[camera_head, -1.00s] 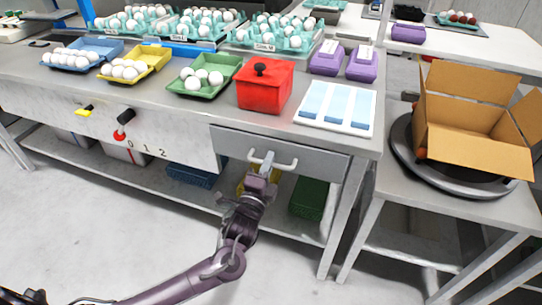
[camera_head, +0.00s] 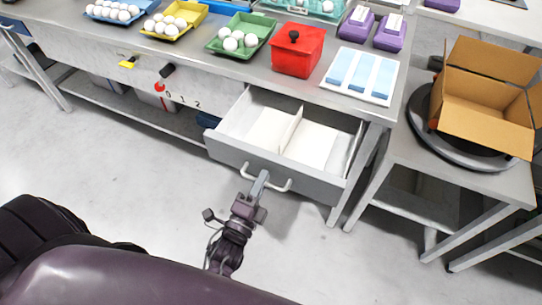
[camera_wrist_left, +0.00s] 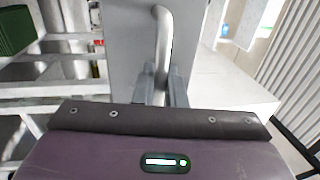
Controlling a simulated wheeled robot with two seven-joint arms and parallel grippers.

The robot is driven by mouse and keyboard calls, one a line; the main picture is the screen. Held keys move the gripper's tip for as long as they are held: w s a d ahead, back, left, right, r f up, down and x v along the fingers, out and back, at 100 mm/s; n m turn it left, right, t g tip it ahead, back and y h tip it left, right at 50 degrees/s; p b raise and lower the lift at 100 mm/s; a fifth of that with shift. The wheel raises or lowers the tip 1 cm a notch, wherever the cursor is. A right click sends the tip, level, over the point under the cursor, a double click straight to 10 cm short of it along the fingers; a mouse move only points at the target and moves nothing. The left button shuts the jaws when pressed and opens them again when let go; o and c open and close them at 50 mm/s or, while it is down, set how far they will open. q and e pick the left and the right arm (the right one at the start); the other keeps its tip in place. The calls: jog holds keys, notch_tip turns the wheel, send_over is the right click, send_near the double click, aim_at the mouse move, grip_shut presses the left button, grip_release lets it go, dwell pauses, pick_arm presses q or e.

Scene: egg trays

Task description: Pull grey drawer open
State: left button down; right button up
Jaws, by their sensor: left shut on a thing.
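The grey drawer (camera_head: 222,150) under the metal table stands well out from the table front in the head view. Its inside shows a divider and pale, flat contents on both sides. A light bar handle (camera_head: 281,187) runs across its front. My left gripper (camera_head: 260,183) is shut on the handle near the middle of the bar. In the left wrist view, the fingers (camera_wrist_left: 166,88) close around the handle (camera_wrist_left: 162,45), with the grey drawer front (camera_wrist_left: 125,40) just behind it. My right gripper is not in view.
On the table stand a red box (camera_head: 298,55), a white tray with blue strips (camera_head: 383,92), and blue, yellow and green egg trays. An open cardboard box (camera_head: 480,110) sits on the side table at right. The floor in front of the drawer is clear.

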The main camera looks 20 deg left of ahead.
pick_arm(q)
jog(key=shift+s+a+p, duration=0.1)
jog(key=shift+s+p, duration=0.6)
jog(key=shift+s, duration=1.85)
jog(key=c, duration=1.7)
grip_release()
jog(key=shift+s, duration=0.1)
jog(key=s, duration=0.2)
jog(key=s+f, duration=0.1)
jog(key=s, duration=0.2)
jog(key=s+b, duration=0.1)
jog(key=s, duration=0.1)
jog(key=shift+s+a+f, duration=0.15)
jog(key=shift+s+f, duration=0.1)
jog(key=shift+f, duration=0.05)
